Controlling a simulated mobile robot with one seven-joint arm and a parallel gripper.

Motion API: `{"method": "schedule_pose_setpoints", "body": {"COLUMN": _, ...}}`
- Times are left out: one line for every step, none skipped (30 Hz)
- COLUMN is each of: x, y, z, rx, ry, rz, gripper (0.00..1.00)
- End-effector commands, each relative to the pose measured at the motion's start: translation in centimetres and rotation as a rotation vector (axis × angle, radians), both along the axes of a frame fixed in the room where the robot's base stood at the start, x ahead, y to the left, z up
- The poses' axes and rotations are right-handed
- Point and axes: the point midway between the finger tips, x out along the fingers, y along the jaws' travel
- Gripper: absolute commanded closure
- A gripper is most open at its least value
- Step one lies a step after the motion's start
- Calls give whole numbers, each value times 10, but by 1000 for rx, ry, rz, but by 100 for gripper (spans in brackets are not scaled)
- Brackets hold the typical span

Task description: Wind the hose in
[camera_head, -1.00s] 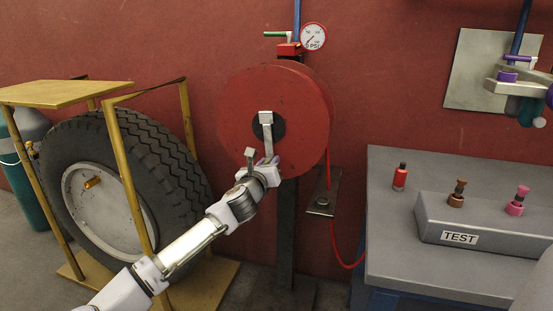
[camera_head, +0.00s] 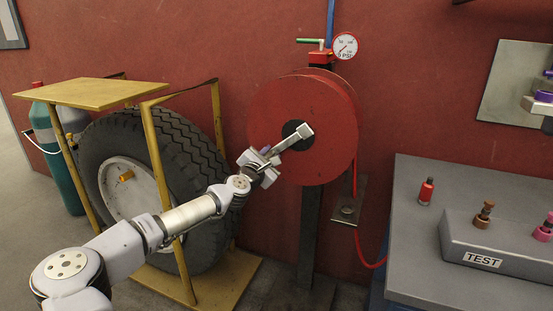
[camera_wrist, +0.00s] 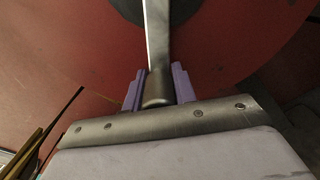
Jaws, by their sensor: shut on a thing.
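The red hose reel (camera_head: 330,110) stands on a dark post against the wall. A metal crank (camera_head: 292,138) on its face slants from the dark hub down to the left. My gripper (camera_head: 263,160) is at the crank's lower left end. In the wrist view the purple fingers (camera_wrist: 156,88) stand on either side of the crank's grip (camera_wrist: 157,92), shut on it. The red hose (camera_head: 357,235) hangs from the reel's right side and curves toward the workbench.
A large tyre (camera_head: 165,150) in a yellow frame (camera_head: 95,93) stands left, close behind my arm. A gauge (camera_head: 345,46) tops the reel post. A grey workbench (camera_head: 405,220) with a TEST box (camera_head: 470,235) is at right. A teal cylinder (camera_head: 45,140) is far left.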

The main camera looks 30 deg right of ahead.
Motion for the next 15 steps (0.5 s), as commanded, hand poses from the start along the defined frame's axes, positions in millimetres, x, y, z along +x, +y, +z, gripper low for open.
{"method": "schedule_pose_setpoints", "body": {"x": 3, "y": 2, "z": 8, "rx": 28, "ry": -39, "rz": 2, "gripper": 100}}
{"method": "schedule_pose_setpoints", "body": {"x": 4, "y": 3, "z": 10, "rx": 46, "ry": -62, "rz": 2, "gripper": 100}}
{"method": "schedule_pose_setpoints", "body": {"x": 6, "y": 5, "z": 12, "rx": 69, "ry": -91, "rz": 1, "gripper": 100}}
{"method": "schedule_pose_setpoints", "body": {"x": 7, "y": 5, "z": 15, "rx": 87, "ry": -115, "rz": 2, "gripper": 100}}
{"method": "schedule_pose_setpoints", "body": {"x": 8, "y": 6, "z": 18, "rx": 104, "ry": -137, "rz": 2, "gripper": 100}}
{"method": "schedule_pose_setpoints", "body": {"x": 10, "y": 7, "z": 20, "rx": 128, "ry": -167, "rz": 2, "gripper": 100}}
{"method": "schedule_pose_setpoints", "body": {"x": 11, "y": 8, "z": 23, "rx": 144, "ry": -188, "rz": 2, "gripper": 100}}
{"method": "schedule_pose_setpoints", "body": {"x": 12, "y": 9, "z": 25, "rx": 162, "ry": -211, "rz": 2, "gripper": 100}}
{"method": "schedule_pose_setpoints", "body": {"x": 13, "y": 10, "z": 29, "rx": 184, "ry": -239, "rz": 2, "gripper": 100}}
{"method": "schedule_pose_setpoints", "body": {"x": 14, "y": 10, "z": 31, "rx": 200, "ry": -261, "rz": 1, "gripper": 100}}
{"method": "schedule_pose_setpoints", "body": {"x": 14, "y": 11, "z": 33, "rx": 217, "ry": -281, "rz": 2, "gripper": 100}}
{"method": "schedule_pose_setpoints", "body": {"x": 15, "y": 12, "z": 36, "rx": 238, "ry": -309, "rz": 2, "gripper": 100}}
{"method": "schedule_pose_setpoints", "body": {"x": 16, "y": 12, "z": 38, "rx": 252, "ry": -328, "rz": 1, "gripper": 100}}
{"method": "schedule_pose_setpoints", "body": {"x": 16, "y": 12, "z": 40, "rx": 267, "ry": -347, "rz": 1, "gripper": 100}}
{"method": "schedule_pose_setpoints", "body": {"x": 17, "y": 13, "z": 43, "rx": 286, "ry": -372, "rz": 1, "gripper": 100}}
